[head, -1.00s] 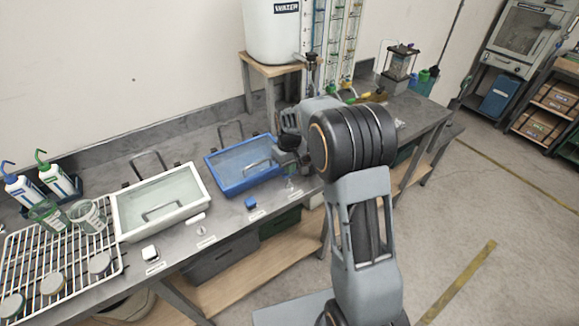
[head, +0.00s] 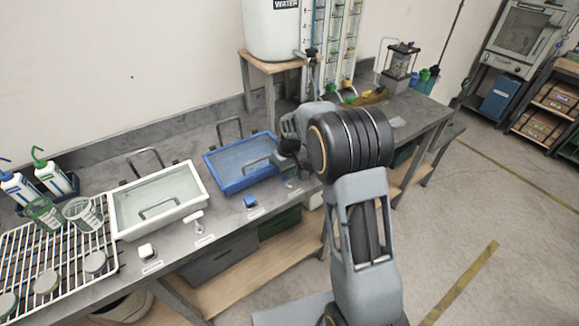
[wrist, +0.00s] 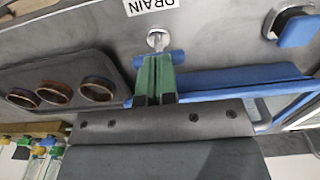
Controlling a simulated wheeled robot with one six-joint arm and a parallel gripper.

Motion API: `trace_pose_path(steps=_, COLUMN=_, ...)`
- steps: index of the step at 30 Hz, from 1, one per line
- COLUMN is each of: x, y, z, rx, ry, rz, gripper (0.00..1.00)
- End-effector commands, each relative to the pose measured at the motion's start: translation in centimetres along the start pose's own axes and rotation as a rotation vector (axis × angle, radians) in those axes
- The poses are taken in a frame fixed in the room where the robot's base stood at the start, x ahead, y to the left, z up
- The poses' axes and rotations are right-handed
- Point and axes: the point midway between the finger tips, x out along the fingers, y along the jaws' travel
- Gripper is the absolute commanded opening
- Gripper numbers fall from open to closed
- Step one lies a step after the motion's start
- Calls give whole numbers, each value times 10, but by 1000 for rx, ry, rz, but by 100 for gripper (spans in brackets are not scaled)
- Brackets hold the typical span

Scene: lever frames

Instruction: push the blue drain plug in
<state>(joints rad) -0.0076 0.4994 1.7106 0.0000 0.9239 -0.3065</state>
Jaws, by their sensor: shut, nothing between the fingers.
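The blue drain plug shows in the wrist view as a blue crossbar (wrist: 179,57) on a short metal stem, below a DRAIN label (wrist: 150,4). My gripper (wrist: 157,60) is shut and empty. Its green fingertips overlap the middle of the crossbar, whose two ends stick out beside them. I cannot tell whether they touch it. In the head view my gripper (head: 291,180) is at the front right of the blue basin (head: 232,178), and the plug cannot be made out there.
A blue paddle (wrist: 298,30) on a dark base is right of the plug in the wrist view. A white basin (head: 190,213), a white T-handle (head: 196,217) and a white block (head: 147,251) stand to the left. A grey holder with round holes (wrist: 60,82) is left of my fingers.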

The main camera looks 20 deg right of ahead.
Motion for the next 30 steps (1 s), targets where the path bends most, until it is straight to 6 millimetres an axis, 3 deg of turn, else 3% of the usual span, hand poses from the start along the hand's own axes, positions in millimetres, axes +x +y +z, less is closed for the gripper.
trace_pose_path(steps=1, x=8, y=-1, z=3, rx=0, ry=-15, rz=-5, gripper=0)
trace_pose_path(steps=5, x=2, y=-1, z=4, rx=0, ry=-16, rz=-5, gripper=0)
trace_pose_path(steps=21, x=-99, y=0, z=0, rx=0, ry=5, rz=1, gripper=0)
trace_pose_path(steps=30, x=-135, y=0, z=0, rx=0, ry=3, rz=1, gripper=0)
